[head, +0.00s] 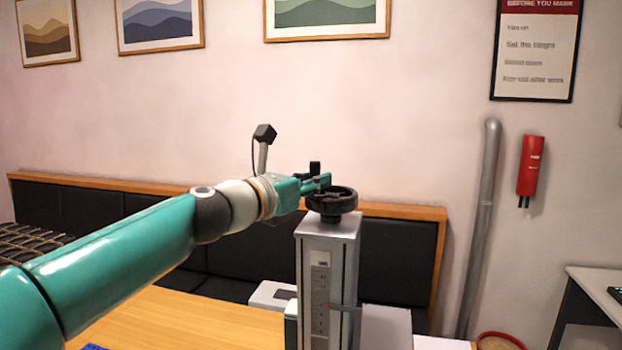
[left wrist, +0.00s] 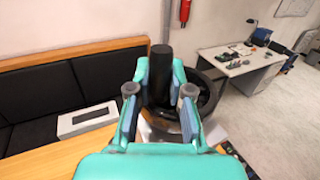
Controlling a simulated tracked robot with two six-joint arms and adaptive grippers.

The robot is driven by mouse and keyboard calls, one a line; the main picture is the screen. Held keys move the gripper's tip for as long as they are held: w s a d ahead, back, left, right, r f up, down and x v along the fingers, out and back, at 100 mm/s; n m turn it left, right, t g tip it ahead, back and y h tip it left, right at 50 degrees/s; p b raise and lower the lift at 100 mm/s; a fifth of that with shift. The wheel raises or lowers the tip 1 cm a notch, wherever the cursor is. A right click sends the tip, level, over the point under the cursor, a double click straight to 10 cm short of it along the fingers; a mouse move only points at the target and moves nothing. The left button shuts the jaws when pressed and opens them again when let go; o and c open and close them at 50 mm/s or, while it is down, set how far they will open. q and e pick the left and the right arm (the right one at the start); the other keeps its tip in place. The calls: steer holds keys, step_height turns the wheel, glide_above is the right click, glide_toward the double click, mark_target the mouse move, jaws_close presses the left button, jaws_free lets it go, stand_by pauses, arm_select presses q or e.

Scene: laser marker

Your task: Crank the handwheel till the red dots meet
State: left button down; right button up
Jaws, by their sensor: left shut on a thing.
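The black handwheel (head: 331,202) sits on top of the grey column (head: 328,275) of the laser marker. Its upright crank handle (left wrist: 160,75) stands between the two fingers of my left gripper (left wrist: 160,100). The left gripper (head: 318,183) is shut on this handle at the wheel's left side in the head view. In the left wrist view, part of the wheel (left wrist: 208,92) shows behind the right finger. The column's front has a scale with a small pointer. I see no red dots in either view. My right gripper is not in view.
A wooden table (head: 190,322) lies in front, with a white box (head: 270,294) near the column. A black padded bench (head: 90,205) runs along the wall. A desk (left wrist: 238,58) stands further off, and a red extinguisher (head: 530,165) hangs on the wall.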

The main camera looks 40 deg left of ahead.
arm_select(q)
steer(key=shift+s+d+r+n+y+p, duration=0.15)
steer(key=shift+n+y+p, duration=0.1)
steer(key=shift+y, duration=0.2)
steer(key=shift+w+d+r+n+y+p, duration=0.15)
steer(key=shift+n+y, duration=0.1)
steer(key=shift+y, duration=0.2)
steer(key=shift+s+a+n+y, duration=0.15)
steer(key=shift+a+n+y, duration=0.1)
steer(key=shift+n+y, duration=0.05)
steer(key=shift+r, duration=0.15)
steer(key=c, duration=1.4)
jaws_free()
steer(key=o, duration=0.3)
steer(key=shift+d, duration=0.2)
steer(key=shift+o, duration=0.2)
steer(key=shift+a+f, duration=0.1)
steer(key=shift+f, duration=0.1)
steer(key=s+d, duration=0.2)
steer(key=s, duration=0.9)
steer(key=shift+s+d+f, duration=0.15)
steer(key=shift+s+f, duration=0.05)
steer(key=shift+s, duration=0.1)
